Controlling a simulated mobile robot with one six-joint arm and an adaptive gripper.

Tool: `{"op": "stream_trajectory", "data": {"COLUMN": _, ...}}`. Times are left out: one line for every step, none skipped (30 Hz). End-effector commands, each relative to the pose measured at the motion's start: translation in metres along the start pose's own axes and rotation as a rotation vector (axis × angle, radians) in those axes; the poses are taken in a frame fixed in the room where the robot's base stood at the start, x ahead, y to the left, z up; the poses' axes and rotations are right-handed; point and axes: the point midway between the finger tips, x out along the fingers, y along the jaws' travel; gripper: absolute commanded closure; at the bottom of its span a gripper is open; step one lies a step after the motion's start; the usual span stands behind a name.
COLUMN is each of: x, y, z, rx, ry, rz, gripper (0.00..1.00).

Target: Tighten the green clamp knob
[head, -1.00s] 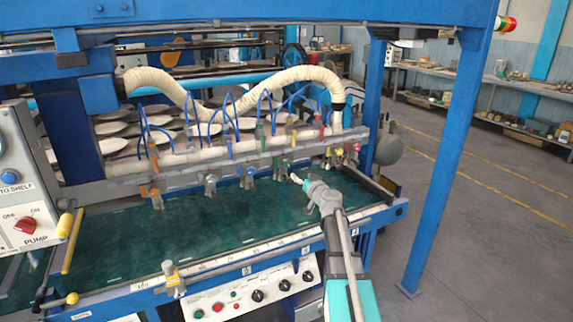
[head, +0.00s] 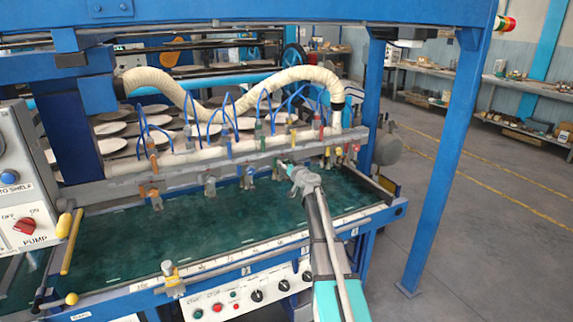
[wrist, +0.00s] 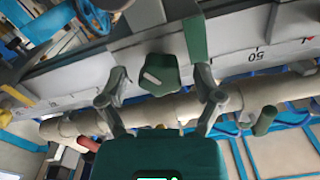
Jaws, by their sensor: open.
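The green clamp knob (wrist: 158,76) shows in the wrist view, with a light bar mark across its face. It sits in the gap between the two open fingers of my gripper (wrist: 162,82), and I see no clear contact with either finger. A green clamp bar (wrist: 195,38) stands just right of the knob, close to the right finger. In the head view my gripper (head: 286,166) is at the grey rail (head: 215,171) above the green bed. There the gripper and wrist largely hide the green clamp.
Other clamps line the rail: an orange one (head: 153,192) at the left, a grey one (head: 210,185) and a blue one (head: 248,178) left of my gripper, and yellow and red ones to its right. Blue tubes and a cream hose rise behind. The green bed (head: 200,232) below is clear.

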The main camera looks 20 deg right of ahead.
Motion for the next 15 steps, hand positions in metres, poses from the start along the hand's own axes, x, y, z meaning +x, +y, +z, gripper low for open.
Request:
{"op": "stream_trajectory", "data": {"x": 0.0016, "y": -0.0001, "z": 0.0, "rx": 0.0, "ry": 0.0, "rz": 0.0, "gripper": 0.16}}
{"op": "stream_trajectory", "data": {"x": 0.0018, "y": -0.0002, "z": 0.0001, "rx": 0.0, "ry": 0.0, "rz": 0.0, "gripper": 0.16}}
{"op": "stream_trajectory", "data": {"x": 0.0019, "y": -0.0004, "z": 0.0001, "rx": 0.0, "ry": 0.0, "rz": 0.0, "gripper": 0.16}}
{"op": "stream_trajectory", "data": {"x": 0.0019, "y": -0.0004, "z": 0.0001, "rx": 0.0, "ry": 0.0, "rz": 0.0, "gripper": 0.16}}
{"op": "stream_trajectory", "data": {"x": 0.0019, "y": -0.0006, "z": 0.0001, "rx": 0.0, "ry": 0.0, "rz": 0.0, "gripper": 0.16}}
{"op": "stream_trajectory", "data": {"x": 0.0017, "y": -0.0007, "z": 0.0002, "rx": 0.0, "ry": 0.0, "rz": 0.0, "gripper": 0.16}}
{"op": "stream_trajectory", "data": {"x": 0.0017, "y": -0.0007, "z": 0.0002, "rx": 0.0, "ry": 0.0, "rz": 0.0, "gripper": 0.16}}
{"op": "stream_trajectory", "data": {"x": 0.0018, "y": -0.0008, "z": 0.0002, "rx": 0.0, "ry": 0.0, "rz": 0.0, "gripper": 0.16}}
{"op": "stream_trajectory", "data": {"x": 0.0017, "y": -0.0008, "z": 0.0002, "rx": 0.0, "ry": 0.0, "rz": -0.001, "gripper": 0.16}}
{"op": "stream_trajectory", "data": {"x": 0.0017, "y": -0.0009, "z": 0.0002, "rx": 0.0, "ry": 0.0, "rz": -0.001, "gripper": 0.18}}
{"op": "stream_trajectory", "data": {"x": 0.0017, "y": -0.0009, "z": 0.0003, "rx": 0.0, "ry": 0.0, "rz": -0.001, "gripper": 0.23}}
{"op": "stream_trajectory", "data": {"x": 0.0017, "y": -0.001, "z": 0.0003, "rx": 0.0, "ry": 0.0, "rz": -0.001, "gripper": 0.31}}
{"op": "stream_trajectory", "data": {"x": 0.0018, "y": -0.0011, "z": 0.0003, "rx": 0.0, "ry": 0.0, "rz": -0.001, "gripper": 0.36}}
{"op": "stream_trajectory", "data": {"x": 0.0018, "y": -0.0011, "z": 0.0003, "rx": 0.0, "ry": 0.0, "rz": -0.001, "gripper": 0.42}}
{"op": "stream_trajectory", "data": {"x": 0.0018, "y": -0.0012, "z": 0.0003, "rx": 0.0, "ry": 0.0, "rz": -0.001, "gripper": 0.49}}
